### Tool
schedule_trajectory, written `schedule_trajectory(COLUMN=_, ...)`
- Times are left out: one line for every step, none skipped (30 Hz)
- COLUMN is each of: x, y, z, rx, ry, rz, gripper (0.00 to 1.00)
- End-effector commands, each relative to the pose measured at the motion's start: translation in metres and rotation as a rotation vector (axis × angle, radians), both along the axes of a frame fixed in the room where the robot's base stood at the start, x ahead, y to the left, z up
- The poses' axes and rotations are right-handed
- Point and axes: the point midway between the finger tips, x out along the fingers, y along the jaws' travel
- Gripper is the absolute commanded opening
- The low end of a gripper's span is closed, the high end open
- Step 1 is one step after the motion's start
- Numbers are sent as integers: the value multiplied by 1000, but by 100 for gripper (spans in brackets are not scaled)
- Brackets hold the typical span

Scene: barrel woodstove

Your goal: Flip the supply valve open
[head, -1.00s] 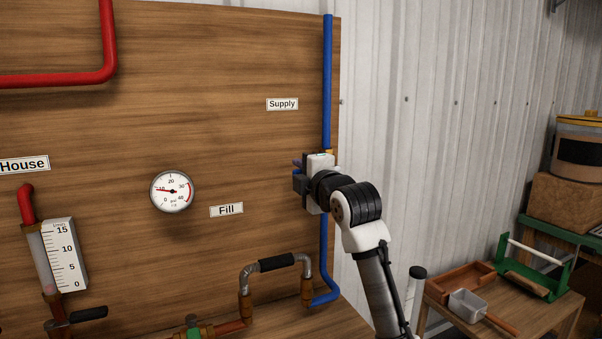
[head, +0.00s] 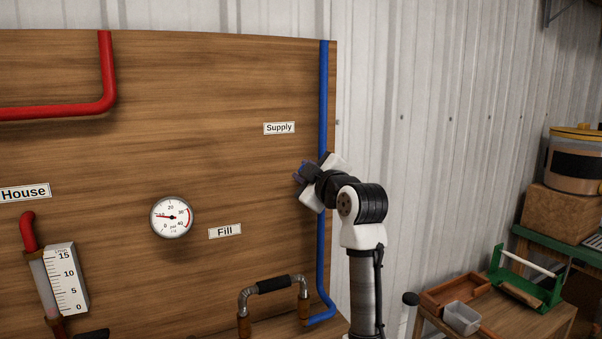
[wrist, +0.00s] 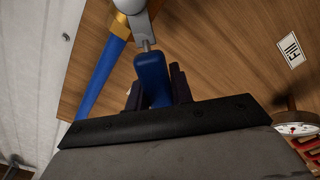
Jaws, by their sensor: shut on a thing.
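The supply valve sits on the vertical blue pipe (head: 323,100) below the "Supply" label (head: 279,128). In the head view my gripper (head: 301,178) covers most of the valve. In the wrist view the valve's blue handle (wrist: 152,78) stands between my gripper's dark fingers (wrist: 157,88), which are shut on it. The handle joins a metal stem and the pale valve body (wrist: 139,22), with a brass fitting (wrist: 120,26) beside it on the blue pipe. My gripper is tilted in the head view.
A pressure gauge (head: 172,217) and the "Fill" label (head: 225,231) are on the wooden board to the left. A side table with trays (head: 457,295) stands at the right.

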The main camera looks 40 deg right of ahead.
Motion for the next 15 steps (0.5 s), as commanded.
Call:
schedule_trajectory(x=0, y=-2, z=5, rx=43, ry=-10, rz=1, gripper=0)
schedule_trajectory(x=0, y=-3, z=7, rx=66, ry=-16, rz=1, gripper=0)
schedule_trajectory(x=-1, y=-5, z=8, rx=97, ry=-22, rz=1, gripper=0)
schedule_trajectory(x=-1, y=-7, z=9, rx=119, ry=-28, rz=1, gripper=0)
schedule_trajectory(x=-2, y=-8, z=10, rx=140, ry=-33, rz=1, gripper=0)
schedule_trajectory(x=-2, y=-9, z=11, rx=166, ry=-38, rz=0, gripper=0)
schedule_trajectory(x=-2, y=-10, z=12, rx=185, ry=-43, rz=0, gripper=0)
schedule_trajectory(x=-3, y=-12, z=12, rx=202, ry=-47, rz=0, gripper=0)
schedule_trajectory(x=-3, y=-13, z=13, rx=224, ry=-52, rz=0, gripper=0)
schedule_trajectory(x=-3, y=-14, z=14, rx=238, ry=-56, rz=-1, gripper=0)
schedule_trajectory(x=-4, y=-15, z=14, rx=252, ry=-59, rz=-2, gripper=0)
schedule_trajectory(x=-4, y=-16, z=15, rx=270, ry=-64, rz=-1, gripper=0)
schedule_trajectory(x=-4, y=-17, z=15, rx=280, ry=-66, rz=-2, gripper=0)
schedule_trajectory(x=-4, y=-18, z=16, rx=290, ry=-68, rz=-2, gripper=0)
schedule_trajectory(x=-4, y=-18, z=16, rx=303, ry=-70, rz=-1, gripper=0)
